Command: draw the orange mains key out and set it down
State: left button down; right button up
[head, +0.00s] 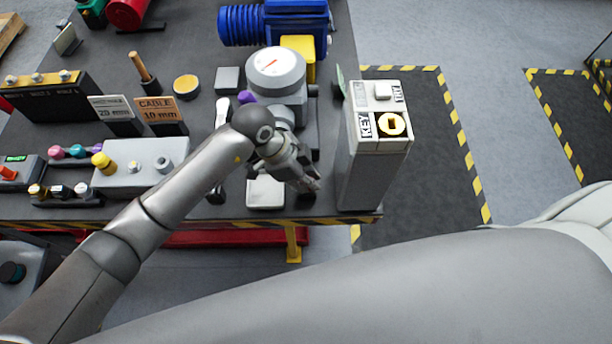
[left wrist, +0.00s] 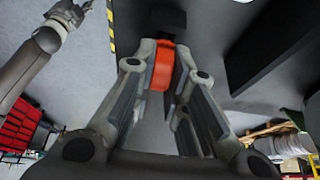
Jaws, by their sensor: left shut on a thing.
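The orange mains key (left wrist: 163,66) shows in the left wrist view between the fingers of my left gripper (left wrist: 160,82), which is shut on it. A dark block (left wrist: 163,20) lies just beyond the key; I cannot tell whether the key still touches it. In the head view my left gripper (head: 312,184) is beside the valve actuator, left of the grey key box (head: 372,165), and the orange key is hidden there. My right gripper (left wrist: 68,14) shows small at the top left of the left wrist view; its jaws are unclear.
The key box has a yellow-ringed slot (head: 391,124) beside a KEY label. The actuator with a round gauge (head: 275,64) and blue motor stands behind. A white block (head: 265,192) lies near the bench's front edge. Labelled blocks and knobs crowd the left.

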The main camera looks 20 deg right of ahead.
pick_arm(q)
jog(key=shift+f, duration=0.45)
jog(key=c, duration=1.4)
grip_release()
jog(key=shift+o, duration=0.2)
jog(key=v, duration=1.2)
